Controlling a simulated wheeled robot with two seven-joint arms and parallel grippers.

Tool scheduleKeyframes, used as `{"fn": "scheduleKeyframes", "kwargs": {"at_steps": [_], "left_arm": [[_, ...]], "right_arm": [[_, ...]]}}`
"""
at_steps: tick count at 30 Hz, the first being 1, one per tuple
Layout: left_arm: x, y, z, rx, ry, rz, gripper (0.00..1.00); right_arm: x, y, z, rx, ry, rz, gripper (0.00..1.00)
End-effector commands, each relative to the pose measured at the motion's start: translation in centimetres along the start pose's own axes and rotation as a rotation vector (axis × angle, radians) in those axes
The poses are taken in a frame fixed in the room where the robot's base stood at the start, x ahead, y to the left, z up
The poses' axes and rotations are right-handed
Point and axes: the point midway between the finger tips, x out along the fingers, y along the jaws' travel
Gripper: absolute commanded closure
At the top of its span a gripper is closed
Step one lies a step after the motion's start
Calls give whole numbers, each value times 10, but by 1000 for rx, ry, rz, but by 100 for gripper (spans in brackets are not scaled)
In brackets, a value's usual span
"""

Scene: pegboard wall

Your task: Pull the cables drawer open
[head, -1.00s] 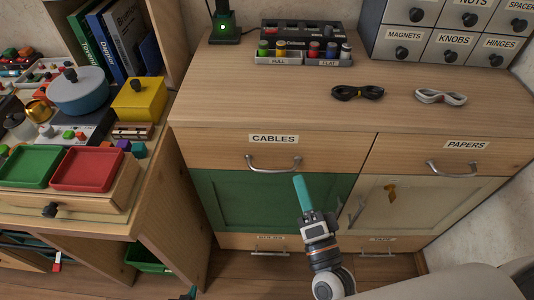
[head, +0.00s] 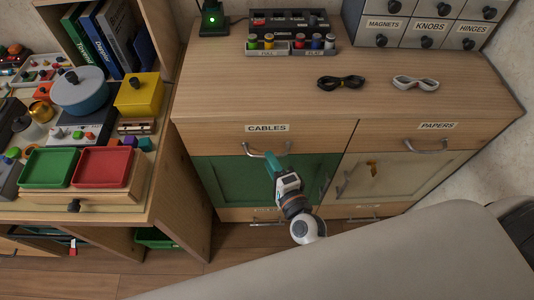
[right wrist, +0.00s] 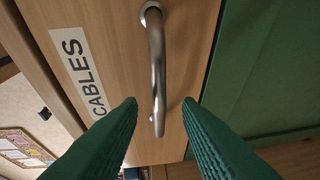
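The cables drawer (head: 220,139) is a light wood front labelled CABLES, and it is shut. Its curved metal handle (head: 266,153) also shows in the right wrist view (right wrist: 157,70). My right gripper (head: 273,166) is at the handle, just below it in the head view. In the right wrist view its two teal fingers (right wrist: 160,108) are apart, with the handle's bar between them. Neither finger clearly touches the bar. My left gripper is not in view.
The papers drawer (head: 480,134) is to the right, shut. A green door (head: 222,178) and a cream door (head: 400,180) are below. Sunglasses (head: 341,82) and a paint rack (head: 290,46) stand on the cabinet top. A cluttered desk with trays (head: 102,167) is at left.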

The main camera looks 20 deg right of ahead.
Motion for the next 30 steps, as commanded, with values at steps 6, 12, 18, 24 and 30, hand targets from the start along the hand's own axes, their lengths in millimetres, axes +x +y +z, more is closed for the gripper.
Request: {"fn": "scheduleKeyframes", "kwargs": {"at_steps": [6,12,18,24,30], "left_arm": [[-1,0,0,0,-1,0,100],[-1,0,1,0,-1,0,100],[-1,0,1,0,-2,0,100],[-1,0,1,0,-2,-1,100],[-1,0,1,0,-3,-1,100]], "right_arm": [[26,0,0,-1,-1,1,69],[31,0,0,-1,0,0,69],[30,0,0,-1,0,0,74],[30,0,0,-2,0,0,100],[30,0,0,-2,0,0,100]]}}
